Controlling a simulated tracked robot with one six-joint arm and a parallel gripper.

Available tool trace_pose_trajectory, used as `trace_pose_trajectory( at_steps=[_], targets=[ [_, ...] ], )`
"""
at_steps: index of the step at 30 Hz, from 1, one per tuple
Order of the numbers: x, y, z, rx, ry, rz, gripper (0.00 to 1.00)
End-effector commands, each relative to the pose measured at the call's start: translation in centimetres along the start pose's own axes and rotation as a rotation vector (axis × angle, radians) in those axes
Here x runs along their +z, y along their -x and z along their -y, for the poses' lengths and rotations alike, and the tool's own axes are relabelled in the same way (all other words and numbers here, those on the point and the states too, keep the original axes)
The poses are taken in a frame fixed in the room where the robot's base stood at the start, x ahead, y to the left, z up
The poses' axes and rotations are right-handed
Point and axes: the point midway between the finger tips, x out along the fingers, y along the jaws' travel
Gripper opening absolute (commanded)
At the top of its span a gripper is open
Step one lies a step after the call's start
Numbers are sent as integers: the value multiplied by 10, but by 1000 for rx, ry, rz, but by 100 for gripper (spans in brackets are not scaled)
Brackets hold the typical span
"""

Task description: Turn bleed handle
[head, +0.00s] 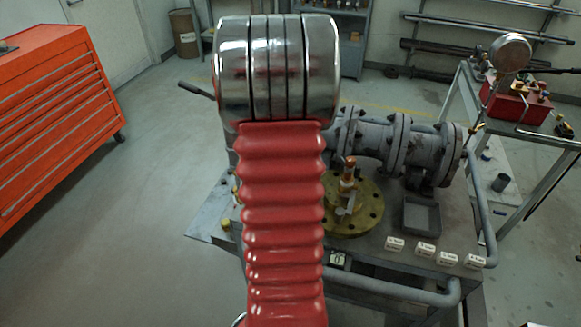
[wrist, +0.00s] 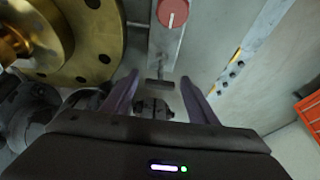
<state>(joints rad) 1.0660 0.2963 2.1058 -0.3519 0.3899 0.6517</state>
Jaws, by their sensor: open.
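My gripper (wrist: 160,78) shows in the wrist view with its two fingers apart. Between the fingers is a small dark crossbar (wrist: 160,85), with a darker fitting behind it. I cannot tell whether the crossbar is the bleed handle or whether a finger touches it. A round red knob with a white line (wrist: 173,12) sits on a grey plate beyond the fingertips. In the head view a dark lever (head: 195,90) sticks out to the left from behind my arm; which part it belongs to is hidden. My gripper is hidden there behind my red arm.
A brass flange (head: 358,217) lies on the workbench; it also shows in the wrist view (wrist: 90,40). Grey flanged piping (head: 375,138) stands behind it. A small grey tray (head: 421,215) and white labelled blocks (head: 425,249) lie right. A red tool cabinet (head: 55,110) stands left.

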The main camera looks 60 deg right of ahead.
Motion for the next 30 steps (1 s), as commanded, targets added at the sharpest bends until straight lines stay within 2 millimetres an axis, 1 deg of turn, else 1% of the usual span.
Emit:
trace_pose_trajectory(
  at_steps=[3,20,21,30],
  targets=[
    [0,0,0,0,0,0,52],
    [0,0,0,0,0,0,13],
    [-5,-2,0,-1,0,0,12],
    [-1,0,0,-7,11,-1,12]
  ],
)
